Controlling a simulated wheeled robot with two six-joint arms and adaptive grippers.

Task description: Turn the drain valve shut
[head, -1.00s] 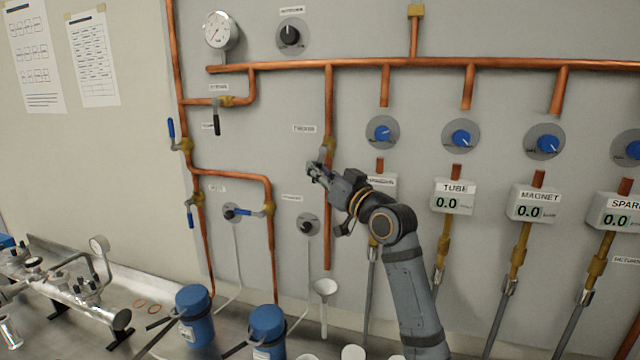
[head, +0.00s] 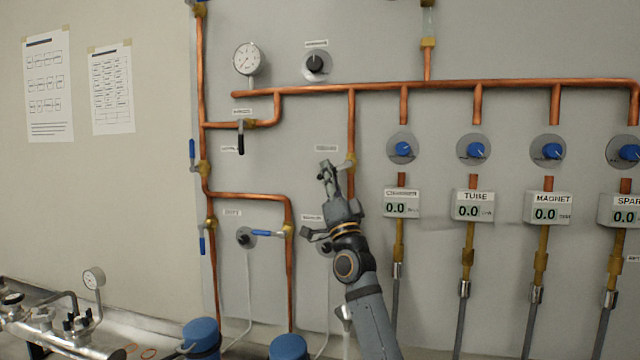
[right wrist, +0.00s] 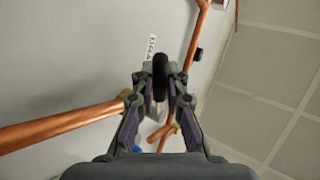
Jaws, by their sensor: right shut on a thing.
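The drain valve (head: 349,163) is a brass valve on a vertical copper pipe in the middle of the wall; its label is too small to read. My right gripper (head: 327,170) is just left of the valve body in the head view. It is shut on the valve's black lever, which is mostly hidden there. In the right wrist view the dark lever (right wrist: 160,76) stands between the fingertips, and a brass fitting shows close to the left finger. The lever appears to point sideways from the pipe. My left gripper is not in view.
A lever valve with a black handle (head: 241,137) and valves with blue handles (head: 192,152) are to the left. Blue knobs (head: 403,149) and readout boxes (head: 473,206) line the right. Blue canisters (head: 289,347) stand below. A copper pipe (right wrist: 55,130) crosses the wrist view.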

